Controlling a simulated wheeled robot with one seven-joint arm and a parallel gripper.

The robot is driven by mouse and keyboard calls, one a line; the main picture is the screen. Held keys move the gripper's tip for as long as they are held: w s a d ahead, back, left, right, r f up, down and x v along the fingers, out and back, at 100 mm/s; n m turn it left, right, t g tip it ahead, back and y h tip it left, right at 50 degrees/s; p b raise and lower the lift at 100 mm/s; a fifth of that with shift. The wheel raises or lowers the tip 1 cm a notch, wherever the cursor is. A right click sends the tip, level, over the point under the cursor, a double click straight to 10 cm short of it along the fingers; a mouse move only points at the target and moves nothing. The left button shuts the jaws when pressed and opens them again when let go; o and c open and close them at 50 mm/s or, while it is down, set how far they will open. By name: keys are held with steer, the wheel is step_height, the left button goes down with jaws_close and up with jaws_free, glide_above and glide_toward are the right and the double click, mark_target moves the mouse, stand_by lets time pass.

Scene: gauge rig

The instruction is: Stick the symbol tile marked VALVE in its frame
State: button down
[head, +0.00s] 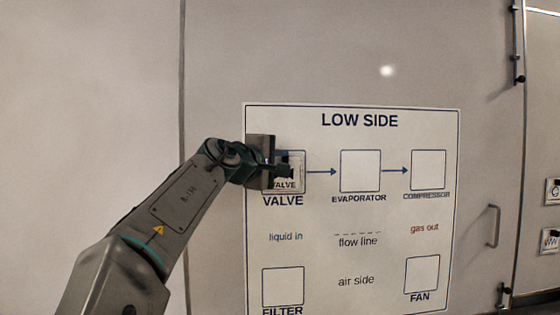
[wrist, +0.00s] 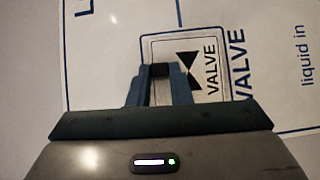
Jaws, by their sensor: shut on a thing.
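The VALVE tile (head: 285,185) is a white square with a black bow-tie symbol and the word VALVE. In the wrist view the tile (wrist: 208,62) lies between and beyond the fingers, inside or over the blue outline of the VALVE frame (wrist: 231,22). My gripper (head: 283,171) is shut on the tile at the board, and covers part of the tile and frame in the head view. In the wrist view my gripper (wrist: 160,72) shows both fingers at the tile's edge. Whether the tile touches the board I cannot tell.
The LOW SIDE board (head: 358,207) has empty EVAPORATOR (head: 360,171), COMPRESSOR (head: 428,170), FILTER (head: 283,287) and FAN (head: 422,275) frames. A door handle (head: 493,226) stands out right of the board. More tiles (head: 551,240) show at the right edge. The wall at left is bare.

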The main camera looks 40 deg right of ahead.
steer(key=shift+w, duration=0.1)
stand_by(0.3)
steer(key=c, duration=0.7)
jaws_free()
steer(key=shift+s+a+b, duration=0.75)
steer(key=shift+s+b, duration=0.55)
steer(key=shift+b, duration=0.2)
steer(key=shift+s+a+b, duration=0.8)
steer(key=shift+s+b, duration=0.5)
steer(key=shift+b, duration=0.2)
steer(key=shift+s+a+b, duration=0.75)
steer(key=shift+s+b, duration=0.55)
steer(key=shift+b, duration=0.2)
